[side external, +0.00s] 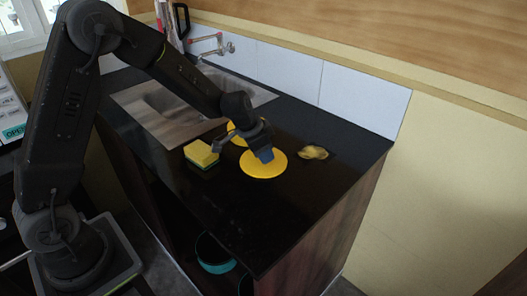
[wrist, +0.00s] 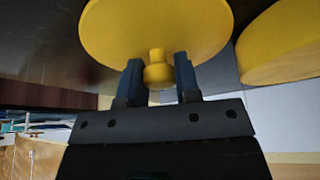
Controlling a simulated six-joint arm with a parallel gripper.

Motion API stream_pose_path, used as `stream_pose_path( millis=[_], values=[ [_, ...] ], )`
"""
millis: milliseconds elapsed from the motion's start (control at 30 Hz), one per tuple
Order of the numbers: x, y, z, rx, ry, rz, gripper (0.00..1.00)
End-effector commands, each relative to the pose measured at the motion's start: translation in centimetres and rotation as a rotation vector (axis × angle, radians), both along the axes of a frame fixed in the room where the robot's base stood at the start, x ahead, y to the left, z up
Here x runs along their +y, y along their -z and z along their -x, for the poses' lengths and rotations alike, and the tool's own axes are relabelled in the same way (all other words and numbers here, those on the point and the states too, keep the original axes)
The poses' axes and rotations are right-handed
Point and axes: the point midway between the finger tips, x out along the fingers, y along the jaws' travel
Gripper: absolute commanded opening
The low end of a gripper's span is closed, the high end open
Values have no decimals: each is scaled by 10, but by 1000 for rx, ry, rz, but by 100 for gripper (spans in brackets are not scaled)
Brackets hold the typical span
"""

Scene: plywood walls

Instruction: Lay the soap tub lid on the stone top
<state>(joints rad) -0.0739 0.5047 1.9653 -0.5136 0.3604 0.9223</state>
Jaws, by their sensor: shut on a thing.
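The soap tub lid (side external: 262,168) is a round yellow disc with a small knob, over the black stone top (side external: 250,220). In the wrist view the lid (wrist: 155,25) fills the upper middle. My gripper (side external: 264,154) is shut on the lid's knob, with one finger on each side of it in the wrist view (wrist: 158,78). I cannot tell whether the lid touches the stone or is just above it. A second round yellow thing (side external: 234,127), perhaps the soap tub, is behind my gripper and partly hidden; it also shows at the wrist view's right edge (wrist: 285,45).
A yellow and green sponge (side external: 201,153) lies left of the lid. A crumpled yellowish cloth (side external: 314,152) lies to its right. A sink (side external: 165,105) with a tap (side external: 222,47) is at the back left. The front of the stone top is clear.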

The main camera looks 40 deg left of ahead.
Motion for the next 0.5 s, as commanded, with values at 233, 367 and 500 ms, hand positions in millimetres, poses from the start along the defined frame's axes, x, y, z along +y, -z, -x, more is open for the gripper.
stream_pose_path(
  millis=[233, 367, 500],
  values=[
    [0, 3, 0, -1, -1, 1, 38],
    [0, 2, 0, -1, 0, 0, 50],
    [0, 2, 0, -1, 0, 0, 56]
  ],
)
